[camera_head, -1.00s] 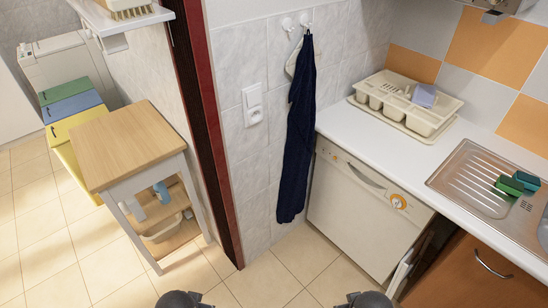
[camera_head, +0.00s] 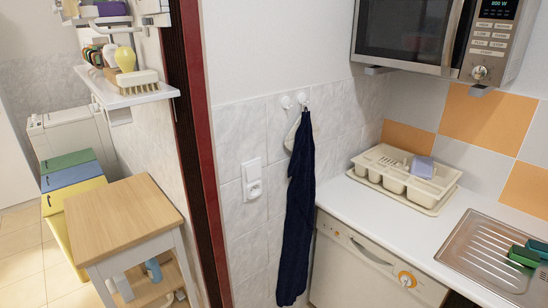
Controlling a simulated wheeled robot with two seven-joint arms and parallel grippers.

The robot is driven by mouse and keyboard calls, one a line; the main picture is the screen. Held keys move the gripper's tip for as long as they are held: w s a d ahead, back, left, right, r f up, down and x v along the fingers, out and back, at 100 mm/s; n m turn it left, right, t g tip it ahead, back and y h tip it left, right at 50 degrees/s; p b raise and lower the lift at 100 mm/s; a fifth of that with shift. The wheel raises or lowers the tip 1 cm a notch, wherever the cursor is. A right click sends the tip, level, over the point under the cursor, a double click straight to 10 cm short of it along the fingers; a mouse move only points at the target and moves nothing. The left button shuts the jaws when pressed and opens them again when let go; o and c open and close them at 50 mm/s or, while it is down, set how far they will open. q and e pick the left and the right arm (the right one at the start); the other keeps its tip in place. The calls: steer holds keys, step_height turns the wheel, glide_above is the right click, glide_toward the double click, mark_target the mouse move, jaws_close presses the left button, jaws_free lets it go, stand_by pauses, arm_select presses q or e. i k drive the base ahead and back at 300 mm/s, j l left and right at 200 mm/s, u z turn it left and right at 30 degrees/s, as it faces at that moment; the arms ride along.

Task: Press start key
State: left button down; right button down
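A silver microwave (camera_head: 436,32) is mounted on the wall at the upper right of the head view, its top cut off by the frame. Its dark door is shut, with a vertical handle (camera_head: 455,30) on the right. Its control panel (camera_head: 489,40) has a lit green display (camera_head: 500,3), rows of small keys (camera_head: 492,28) and a round knob (camera_head: 479,72). The key labels are too small to read surely, so I cannot tell which is the start key. Neither of my grippers is in view.
Below the microwave, a white counter (camera_head: 385,222) holds a cream dish rack (camera_head: 404,178) and a steel sink (camera_head: 488,248). A white dishwasher (camera_head: 350,270) stands underneath. A dark towel (camera_head: 298,220) hangs left of it. A wooden-topped cart (camera_head: 120,215) stands beyond the red door frame (camera_head: 200,150).

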mark_target(478, 51)
steer(key=z, duration=0.6)
steer(key=i+l+z, duration=0.15)
steer(key=i+z, duration=0.15)
steer(key=i, duration=0.25)
steer(key=i+z, duration=0.25)
steer(key=i, duration=0.7)
steer(key=k+j+z, duration=0.15)
steer(key=k+j, duration=0.1)
steer(key=j, duration=0.1)
